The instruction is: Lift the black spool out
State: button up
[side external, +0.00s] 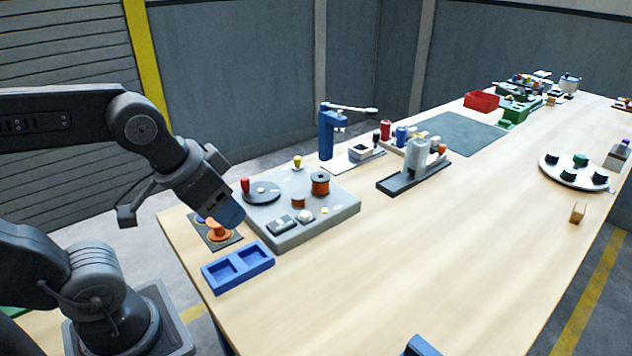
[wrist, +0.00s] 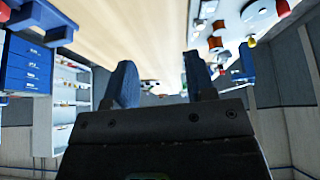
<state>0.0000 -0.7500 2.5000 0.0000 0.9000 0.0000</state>
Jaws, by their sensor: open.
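I cannot make out a black spool for certain in either view. A dark disc (side external: 262,192) with a red knob lies flat on the grey winding plate (side external: 335,212). A copper-wound spool (side external: 320,184) stands on the same plate, with a smaller copper piece (side external: 298,201) in front of it. My gripper (side external: 232,214) is tilted down at the plate's left edge, close to an orange part (side external: 218,232) on a dark mat, which it partly hides. In the wrist view my gripper's blue fingers (wrist: 161,80) are apart with nothing between them.
A blue two-pocket tray (side external: 238,267) lies in front of the plate. A blue lever press (side external: 333,130) and a grey fixture (side external: 415,165) stand behind it to the right. A white round tray (side external: 577,172) sits farther right.

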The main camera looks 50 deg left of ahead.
dwell(0.4)
jog(key=o, duration=0.5)
jog(key=w+a+r+n+g, duration=0.1)
jog(key=w+a+r+n, duration=0.25)
jog(key=w, duration=0.45)
jog(key=w+a+r+n+g, duration=0.2)
jog(key=w+n, duration=0.2)
jog(key=w, duration=0.4)
jog(key=n+g, duration=0.3)
jog(key=n, duration=0.5)
send_over(321, 179)
notch_tip(321, 179, down, 7)
jog(key=f, duration=0.8)
jog(key=shift+a, duration=0.3)
jog(key=shift+w+f, duration=0.2)
jog(key=shift+f, duration=1.3)
jog(key=shift+w+f, duration=0.15)
jog(key=shift+f, duration=1.35)
